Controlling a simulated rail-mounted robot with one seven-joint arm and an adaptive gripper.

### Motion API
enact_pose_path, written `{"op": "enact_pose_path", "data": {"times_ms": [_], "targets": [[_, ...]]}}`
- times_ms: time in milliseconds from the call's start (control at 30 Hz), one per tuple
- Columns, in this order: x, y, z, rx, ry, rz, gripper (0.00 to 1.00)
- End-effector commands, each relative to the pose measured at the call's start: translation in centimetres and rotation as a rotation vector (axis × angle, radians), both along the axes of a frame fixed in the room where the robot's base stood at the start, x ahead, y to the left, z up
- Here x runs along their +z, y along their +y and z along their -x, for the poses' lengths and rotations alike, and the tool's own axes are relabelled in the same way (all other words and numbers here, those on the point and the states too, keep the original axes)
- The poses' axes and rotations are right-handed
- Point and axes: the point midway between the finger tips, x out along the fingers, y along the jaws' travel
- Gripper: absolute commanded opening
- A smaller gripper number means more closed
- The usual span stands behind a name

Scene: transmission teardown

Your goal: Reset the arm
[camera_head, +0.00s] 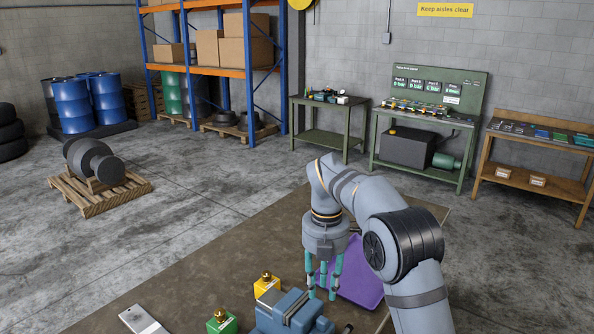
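My arm reaches in from the lower right and bends down to my gripper (322,293). The gripper points down with its teal fingers apart, and I see nothing held between them. It hangs in front of a purple tray (362,280), just right of a blue-grey machine part (288,316). I cannot tell how high the fingertips are. A yellow block with a brass fitting (266,286) is left of the blue-grey part. A green block with a brass fitting (221,322) is at the bottom edge. My gripper and arm hide part of the tray.
These things are on a brown work surface (215,285), with a pale metal plate (142,320) near its front left. Workbenches (330,105) stand along the back wall, shelves (215,70) at back left. A pallet with dark rollers (98,190) is on the left floor.

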Motion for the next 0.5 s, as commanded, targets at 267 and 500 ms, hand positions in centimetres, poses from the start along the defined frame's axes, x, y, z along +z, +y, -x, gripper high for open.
{"op": "enact_pose_path", "data": {"times_ms": [267,500], "targets": [[-5.6,0.0,0.1,0.001,0.007,0.002,0.30],[-10.9,0.0,0.1,0.000,0.011,0.006,0.30]]}}
